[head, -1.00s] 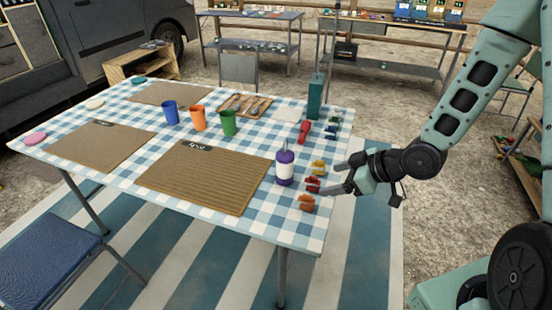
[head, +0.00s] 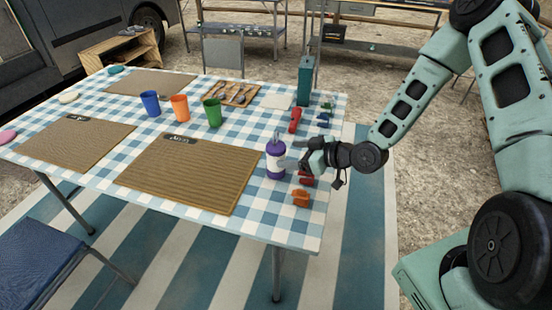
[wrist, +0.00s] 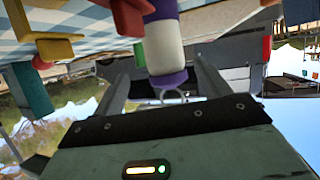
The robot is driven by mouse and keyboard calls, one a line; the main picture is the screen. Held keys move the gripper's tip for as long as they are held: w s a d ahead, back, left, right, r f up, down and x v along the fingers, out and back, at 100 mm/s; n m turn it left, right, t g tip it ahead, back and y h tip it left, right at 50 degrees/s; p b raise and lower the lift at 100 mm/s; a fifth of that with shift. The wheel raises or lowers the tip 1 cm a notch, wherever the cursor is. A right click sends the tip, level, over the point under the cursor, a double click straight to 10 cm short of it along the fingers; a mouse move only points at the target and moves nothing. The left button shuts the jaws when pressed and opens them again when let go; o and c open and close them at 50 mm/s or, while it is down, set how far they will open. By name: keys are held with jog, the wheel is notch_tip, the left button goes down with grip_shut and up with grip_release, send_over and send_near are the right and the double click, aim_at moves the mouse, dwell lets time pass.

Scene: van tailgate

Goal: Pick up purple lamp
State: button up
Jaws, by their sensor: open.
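The purple lamp (head: 276,160) has a purple top and base, a white middle and a thin handle on top. It stands upright on the checked table near its right edge. In the wrist view the lamp (wrist: 166,45) appears upside down, with its handle end between my two fingers. My gripper (head: 293,160) is open, just right of the lamp in the head view, with its fingers pointing at it. In the wrist view my gripper (wrist: 160,92) has its fingers apart on either side of the lamp's purple end. I cannot tell whether they touch it.
Orange (head: 301,198) and red (head: 306,181) clips lie on the table (head: 262,221) right by the gripper. A red torch (head: 295,121) and a tall teal bottle (head: 305,82) stand farther back.

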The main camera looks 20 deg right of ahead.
aim_at(276, 156)
jog(key=shift+s+a+p+x, duration=0.15)
jog(key=shift+p+x, duration=0.1)
jog(key=shift+x, duration=1.25)
jog(key=shift+s+a+p+x, duration=0.1)
jog(key=shift+s+p+x, duration=0.1)
jog(key=shift+x, duration=1.3)
jog(key=shift+f, duration=0.2)
jog(key=shift+c, duration=0.4)
jog(key=c, duration=1.1)
